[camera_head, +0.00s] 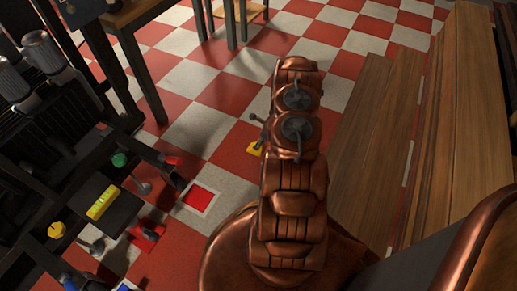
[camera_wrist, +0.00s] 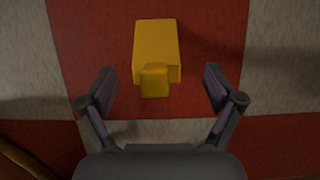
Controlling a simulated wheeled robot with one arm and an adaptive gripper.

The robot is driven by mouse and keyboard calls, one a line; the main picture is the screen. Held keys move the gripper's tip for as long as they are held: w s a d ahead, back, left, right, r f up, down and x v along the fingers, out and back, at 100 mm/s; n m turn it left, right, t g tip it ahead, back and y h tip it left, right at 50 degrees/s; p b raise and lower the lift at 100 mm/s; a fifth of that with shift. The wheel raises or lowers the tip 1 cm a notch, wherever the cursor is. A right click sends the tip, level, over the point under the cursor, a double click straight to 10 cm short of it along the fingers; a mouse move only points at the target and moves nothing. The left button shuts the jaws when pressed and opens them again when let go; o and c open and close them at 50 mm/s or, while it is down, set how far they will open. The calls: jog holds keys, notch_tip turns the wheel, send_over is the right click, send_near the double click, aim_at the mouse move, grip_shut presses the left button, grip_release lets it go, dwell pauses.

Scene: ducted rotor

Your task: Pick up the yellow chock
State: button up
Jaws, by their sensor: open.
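The yellow chock (camera_wrist: 155,45) lies on the red and white checkered floor, mostly on a red tile. In the wrist view it is a block with a smaller, lower step at its near end. My gripper (camera_wrist: 159,72) is open and empty, with one finger to each side of the chock's near end and a gap on both sides. In the head view only a yellow edge of the chock (camera_head: 254,150) shows beside my arm, which hides the rest. A grey part of my gripper (camera_head: 257,123) shows just above it.
A dark rack (camera_head: 60,170) stands at the left. A yellow box (camera_head: 102,202) and a green ball (camera_head: 119,159) are on its side. A red-topped item (camera_head: 147,232) lies near it. Wooden planks (camera_head: 375,130) run along the right. Table legs stand at the upper left.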

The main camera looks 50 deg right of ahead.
jog(key=b+x, duration=0.2)
jog(key=x, duration=0.2)
jog(key=shift+a+f, duration=0.2)
jog(key=shift+a, duration=0.05)
jog(key=shift+w+f, duration=0.25)
jog(key=shift+w, duration=0.05)
jog(key=c, duration=1.5)
jog(key=shift+r, duration=0.1)
